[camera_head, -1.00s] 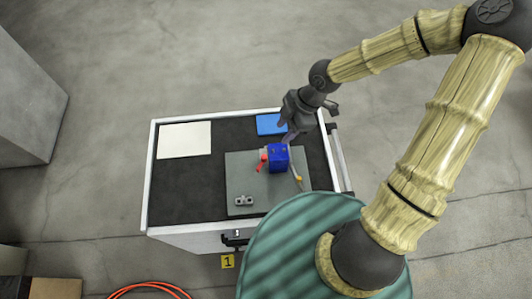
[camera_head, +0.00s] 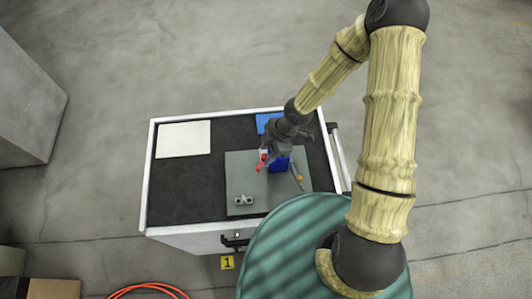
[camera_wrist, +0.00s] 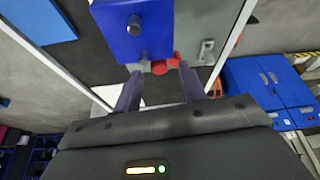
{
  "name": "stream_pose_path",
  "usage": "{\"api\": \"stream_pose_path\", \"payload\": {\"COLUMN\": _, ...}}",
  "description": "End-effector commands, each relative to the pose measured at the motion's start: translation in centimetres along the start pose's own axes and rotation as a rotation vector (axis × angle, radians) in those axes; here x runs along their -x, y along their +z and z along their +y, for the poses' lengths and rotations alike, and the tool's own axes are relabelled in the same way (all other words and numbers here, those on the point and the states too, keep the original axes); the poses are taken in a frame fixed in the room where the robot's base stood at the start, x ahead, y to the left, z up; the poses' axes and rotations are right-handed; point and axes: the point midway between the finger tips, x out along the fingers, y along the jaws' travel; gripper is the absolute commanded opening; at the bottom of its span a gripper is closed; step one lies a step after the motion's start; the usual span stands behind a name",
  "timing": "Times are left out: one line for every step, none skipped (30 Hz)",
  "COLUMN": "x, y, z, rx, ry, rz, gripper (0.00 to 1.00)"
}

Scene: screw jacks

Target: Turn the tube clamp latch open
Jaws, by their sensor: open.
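The red latch (camera_head: 262,163) shows in the head view at the left side of the blue block (camera_head: 279,167), on a grey plate (camera_head: 240,181). In the wrist view the red latch (camera_wrist: 174,60) lies just beyond my fingertips, roughly between them, beside a small grey part. The blue block (camera_wrist: 132,30) with a dark round knob fills the upper middle there. My gripper (camera_wrist: 160,76) is open with nothing between its fingers. In the head view my gripper (camera_head: 272,150) is above the latch and covers part of the block. I cannot tell whether a finger touches the latch.
A small grey bracket (camera_head: 244,199) sits at the plate's front. A yellow-tipped lever (camera_head: 299,178) is right of the block. A white sheet (camera_head: 183,139) and a blue sheet (camera_head: 264,122) lie on the dark cart top (camera_head: 185,190).

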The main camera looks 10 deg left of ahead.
Motion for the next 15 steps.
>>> {"api": "stream_pose_path", "payload": {"x": -0.6, "y": -0.1, "z": 0.0, "rx": 0.002, "ry": -0.002, "rz": 0.0, "gripper": 0.41}}
{"api": "stream_pose_path", "payload": {"x": -0.8, "y": -0.1, "z": 0.0, "rx": 0.002, "ry": -0.001, "rz": -0.001, "gripper": 0.41}}
{"api": "stream_pose_path", "payload": {"x": -1.1, "y": 0.0, "z": 0.0, "rx": 0.002, "ry": -0.001, "rz": -0.002, "gripper": 0.41}}
{"api": "stream_pose_path", "payload": {"x": -1.3, "y": 0.0, "z": 0.0, "rx": 0.002, "ry": -0.001, "rz": -0.001, "gripper": 0.41}}
{"api": "stream_pose_path", "payload": {"x": -1.4, "y": 0.0, "z": 0.0, "rx": 0.002, "ry": 0.0, "rz": -0.001, "gripper": 0.41}}
{"api": "stream_pose_path", "payload": {"x": -1.6, "y": 0.0, "z": 0.0, "rx": 0.001, "ry": 0.0, "rz": -0.001, "gripper": 0.41}}
{"api": "stream_pose_path", "payload": {"x": -1.6, "y": 0.0, "z": 0.0, "rx": 0.001, "ry": 0.0, "rz": -0.001, "gripper": 0.41}}
{"api": "stream_pose_path", "payload": {"x": -1.7, "y": 0.0, "z": 0.0, "rx": 0.001, "ry": 0.0, "rz": -0.002, "gripper": 0.41}}
{"api": "stream_pose_path", "payload": {"x": -1.7, "y": 0.0, "z": 0.0, "rx": 0.001, "ry": 0.0, "rz": -0.002, "gripper": 0.41}}
{"api": "stream_pose_path", "payload": {"x": -1.7, "y": 0.0, "z": 0.0, "rx": 0.001, "ry": 0.001, "rz": -0.002, "gripper": 0.41}}
{"api": "stream_pose_path", "payload": {"x": -1.7, "y": 0.0, "z": 0.0, "rx": 0.001, "ry": 0.001, "rz": -0.001, "gripper": 0.41}}
{"api": "stream_pose_path", "payload": {"x": -1.7, "y": 0.0, "z": 0.0, "rx": 0.001, "ry": 0.001, "rz": -0.001, "gripper": 0.41}}
{"api": "stream_pose_path", "payload": {"x": -1.7, "y": 0.0, "z": 0.0, "rx": 0.001, "ry": 0.001, "rz": -0.001, "gripper": 0.41}}
{"api": "stream_pose_path", "payload": {"x": -1.7, "y": 0.0, "z": 0.0, "rx": 0.001, "ry": 0.001, "rz": -0.001, "gripper": 0.41}}
{"api": "stream_pose_path", "payload": {"x": -1.7, "y": 0.0, "z": 0.0, "rx": 0.001, "ry": 0.001, "rz": -0.001, "gripper": 0.41}}
